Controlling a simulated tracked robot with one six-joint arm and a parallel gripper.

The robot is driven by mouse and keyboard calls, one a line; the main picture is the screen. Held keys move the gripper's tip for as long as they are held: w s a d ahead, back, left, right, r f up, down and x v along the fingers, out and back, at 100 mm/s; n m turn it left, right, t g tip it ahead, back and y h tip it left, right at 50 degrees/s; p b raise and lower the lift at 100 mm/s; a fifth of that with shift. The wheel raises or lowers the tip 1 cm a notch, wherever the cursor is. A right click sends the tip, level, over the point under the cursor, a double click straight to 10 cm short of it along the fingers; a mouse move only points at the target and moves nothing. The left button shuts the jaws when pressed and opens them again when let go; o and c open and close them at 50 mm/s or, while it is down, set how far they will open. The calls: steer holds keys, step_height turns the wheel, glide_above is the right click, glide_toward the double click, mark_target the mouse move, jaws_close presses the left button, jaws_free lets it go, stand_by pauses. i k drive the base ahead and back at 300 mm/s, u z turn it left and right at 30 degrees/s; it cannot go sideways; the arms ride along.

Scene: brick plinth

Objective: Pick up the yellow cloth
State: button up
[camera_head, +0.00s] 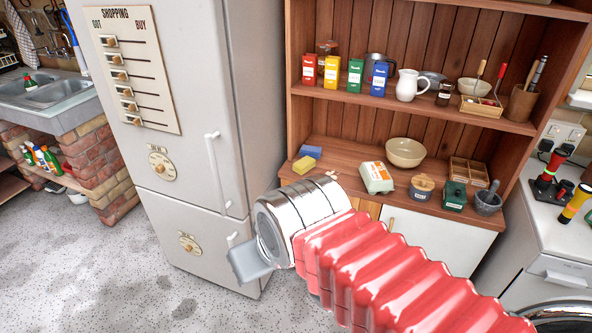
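A small yellow folded piece, which looks like the yellow cloth (303,165), lies on the wooden counter of the dresser at its left end. A blue folded piece (312,151) lies right behind it. My gripper (248,262) is low in front of the fridge, to the left of and below the counter, apart from the yellow cloth. A grey flat finger shows at its end; the other finger is hidden or lined up with it, so I cannot see whether it is open. Nothing is seen held in it.
The counter (345,160) also holds an egg carton (377,177), a cream bowl (405,152), small pots and a mortar. An upper shelf with boxes and a jug (409,86) overhangs it. The tall fridge (180,120) stands to the left. Speckled floor (110,270) is clear at lower left.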

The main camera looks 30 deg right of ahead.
mark_target(305, 164)
steer(key=z, duration=0.3)
steer(key=i, duration=1.4)
steer(key=u, duration=0.25)
